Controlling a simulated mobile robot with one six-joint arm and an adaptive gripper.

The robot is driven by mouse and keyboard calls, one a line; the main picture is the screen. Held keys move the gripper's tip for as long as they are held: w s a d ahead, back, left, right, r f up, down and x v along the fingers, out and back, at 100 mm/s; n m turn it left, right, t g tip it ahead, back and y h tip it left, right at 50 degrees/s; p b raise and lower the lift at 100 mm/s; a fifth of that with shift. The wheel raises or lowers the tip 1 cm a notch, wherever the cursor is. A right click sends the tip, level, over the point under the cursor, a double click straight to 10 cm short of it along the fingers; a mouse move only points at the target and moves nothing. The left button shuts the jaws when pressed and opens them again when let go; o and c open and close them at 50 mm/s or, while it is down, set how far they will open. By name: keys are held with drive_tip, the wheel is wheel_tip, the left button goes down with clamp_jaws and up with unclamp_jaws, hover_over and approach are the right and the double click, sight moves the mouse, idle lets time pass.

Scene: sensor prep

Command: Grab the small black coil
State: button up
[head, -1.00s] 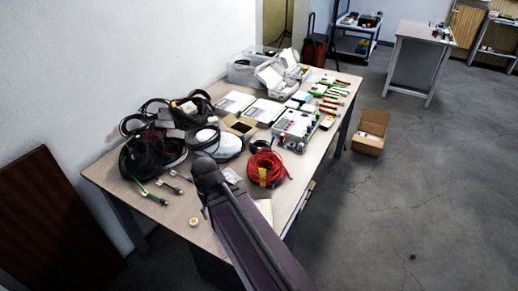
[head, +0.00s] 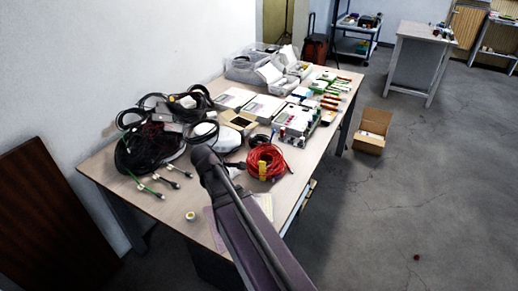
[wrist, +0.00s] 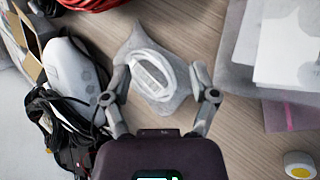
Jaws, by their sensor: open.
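A small black coil (head: 258,139) lies on the table (head: 150,205) just behind the red cable coil (head: 265,164) in the head view. I cannot make it out in the wrist view. My gripper (wrist: 160,85) is open in the wrist view, with its fingers either side of a clear bag (wrist: 178,103) holding a pale coiled item (wrist: 152,75). I cannot tell whether they touch it.
Black cables (wrist: 70,115) and a white rounded device (wrist: 73,75) lie left of my gripper. The red coil also shows at the top of the wrist view (wrist: 88,4). Sheets (wrist: 288,40) and a yellow-centred white roll (wrist: 299,165) lie right. Bare wood shows between.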

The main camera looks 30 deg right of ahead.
drive_tip(key=w+d+n+t+h+b, duration=0.1)
drive_tip(key=w+d+n, duration=0.1)
drive_tip(key=w+n, duration=0.1)
drive_tip(key=w+d+r+n+t+h+b, duration=0.1)
drive_tip(key=w+d+n+h+b, duration=0.1)
drive_tip(key=w+d+n, duration=0.1)
drive_tip(key=w+d+n+t+h+b, duration=0.1)
drive_tip(key=w+d+n+h, duration=0.1)
drive_tip(key=n, duration=0.4)
drive_tip(key=shift+w+d+r+b, duration=0.2)
drive_tip(key=shift+w+d, duration=0.05)
drive_tip(key=shift+w, duration=0.45)
drive_tip(key=shift+w+d+r+b, duration=0.15)
drive_tip(key=shift+w+d+r, duration=0.1)
drive_tip(key=shift+w, duration=0.45)
drive_tip(key=shift+w+d+r+n+t+h, duration=0.35)
drive_tip(key=shift+w+n+t, duration=0.2)
drive_tip(key=shift+n, duration=0.35)
drive_tip(key=shift+w+d+f, duration=0.1)
drive_tip(key=b, duration=0.3)
approach(252, 137)
drive_tip(key=shift+x, duration=1.15)
drive_tip(key=shift+w+d+f, duration=0.1)
drive_tip(key=shift+w+d, duration=0.2)
drive_tip(key=shift+d, duration=0.1)
drive_tip(key=shift+b, duration=0.3)
drive_tip(key=shift+b+x, duration=1.05)
drive_tip(key=shift+x, duration=1.75)
